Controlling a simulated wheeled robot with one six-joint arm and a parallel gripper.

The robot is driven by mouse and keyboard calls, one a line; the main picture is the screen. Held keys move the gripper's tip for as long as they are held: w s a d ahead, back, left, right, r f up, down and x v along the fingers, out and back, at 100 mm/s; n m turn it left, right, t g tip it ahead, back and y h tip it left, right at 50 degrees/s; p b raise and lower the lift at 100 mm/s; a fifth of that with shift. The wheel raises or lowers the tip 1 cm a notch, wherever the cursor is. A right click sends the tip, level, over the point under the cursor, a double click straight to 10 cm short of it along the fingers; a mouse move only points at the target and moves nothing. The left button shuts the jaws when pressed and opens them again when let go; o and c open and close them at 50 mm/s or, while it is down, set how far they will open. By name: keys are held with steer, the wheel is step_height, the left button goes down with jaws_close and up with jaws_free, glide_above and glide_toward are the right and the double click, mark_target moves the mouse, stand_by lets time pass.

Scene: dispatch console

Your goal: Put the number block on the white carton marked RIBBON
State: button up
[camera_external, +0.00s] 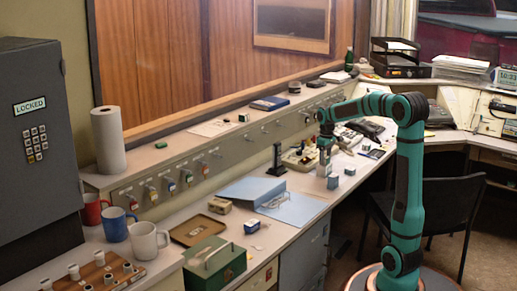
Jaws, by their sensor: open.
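My gripper (326,169) points down over the desk and is open. A small grey-blue block (333,183) sits on the desk just below it, close to the fingers; I cannot tell whether they touch or surround it. Another small pale block (350,170) sits to its right, apart from it. A small white and blue box (252,226) lies farther left along the desk, beside the green cash box. No RIBBON marking or number is readable at this size, so I cannot tell which of these is the carton or the number block.
A blue folder (250,189), a tan box (220,206), a brown tray (199,230) and a green cash box (214,264) occupy the near desk. A black upright stand (277,159) is left of my gripper. A dark chair (432,215) stands behind my arm.

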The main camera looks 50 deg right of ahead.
step_height(320, 180, up, 12)
stand_by(0.5)
